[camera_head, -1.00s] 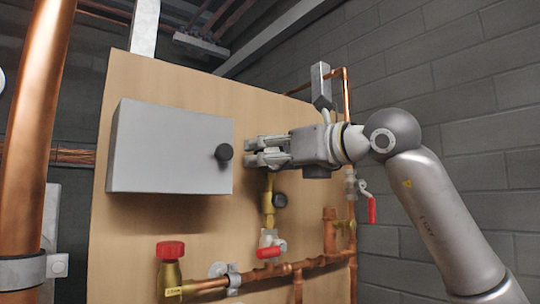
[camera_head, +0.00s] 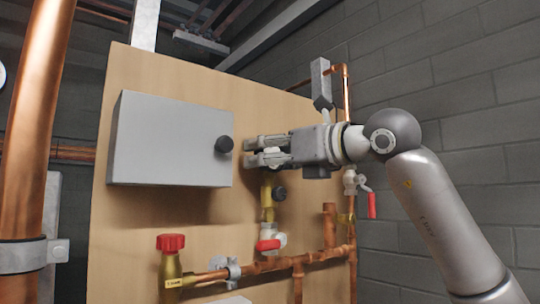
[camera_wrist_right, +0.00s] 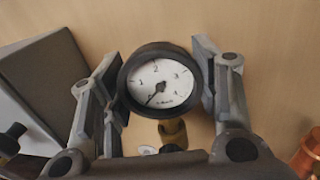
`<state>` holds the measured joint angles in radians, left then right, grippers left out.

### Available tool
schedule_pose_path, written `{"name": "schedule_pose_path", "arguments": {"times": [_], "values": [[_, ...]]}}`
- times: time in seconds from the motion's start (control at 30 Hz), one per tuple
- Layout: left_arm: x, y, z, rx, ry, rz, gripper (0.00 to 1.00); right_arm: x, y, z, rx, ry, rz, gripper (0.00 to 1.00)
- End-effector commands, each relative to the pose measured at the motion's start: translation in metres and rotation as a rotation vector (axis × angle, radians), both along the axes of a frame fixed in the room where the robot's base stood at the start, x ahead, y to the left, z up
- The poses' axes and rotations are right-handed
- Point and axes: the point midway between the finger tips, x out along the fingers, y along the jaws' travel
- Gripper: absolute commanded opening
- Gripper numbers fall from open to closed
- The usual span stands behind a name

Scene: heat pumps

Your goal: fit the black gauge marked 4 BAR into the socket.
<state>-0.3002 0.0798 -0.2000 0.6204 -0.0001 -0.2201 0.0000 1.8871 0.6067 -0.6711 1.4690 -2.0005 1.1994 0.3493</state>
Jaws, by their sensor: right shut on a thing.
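My right gripper (camera_head: 256,151) is in front of the wooden board, right of the grey box. It is shut on the black gauge (camera_wrist_right: 160,82), which shows between its fingers in the right wrist view, with a white dial facing the camera. The dial's lettering is too small to read surely. A brass fitting (camera_wrist_right: 173,132), which looks like the socket, shows directly below the gauge. In the head view the brass fitting (camera_head: 267,202) rises under the fingers; its top is near them. I cannot tell whether gauge and fitting touch. My left gripper is not in view.
The grey box (camera_head: 168,140) with a black knob (camera_head: 224,144) is close left of the fingers. Below are a red-handled valve (camera_head: 268,244), copper pipes (camera_head: 300,257) and a red-capped valve (camera_head: 171,243). Another red handle (camera_head: 371,204) hangs beneath my right arm.

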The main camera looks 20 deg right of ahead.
Motion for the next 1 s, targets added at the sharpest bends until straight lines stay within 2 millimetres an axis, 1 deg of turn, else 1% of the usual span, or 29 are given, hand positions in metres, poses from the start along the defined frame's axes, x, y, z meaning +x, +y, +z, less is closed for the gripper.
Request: {"name": "schedule_pose_path", "arguments": {"times": [0.33, 0.73, 1.0], "values": [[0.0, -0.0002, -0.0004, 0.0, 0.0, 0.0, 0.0, -0.0003, -0.0001, -0.0001, 0.0, -0.001, 0.0, 0.16], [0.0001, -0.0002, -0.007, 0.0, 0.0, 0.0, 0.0, -0.0002, -0.0001, -0.0077, 0.0, -0.001, 0.0, 0.16], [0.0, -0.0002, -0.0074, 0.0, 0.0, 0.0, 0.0, -0.0002, -0.0001, -0.0083, 0.0, -0.001, 0.0, 0.16]]}}
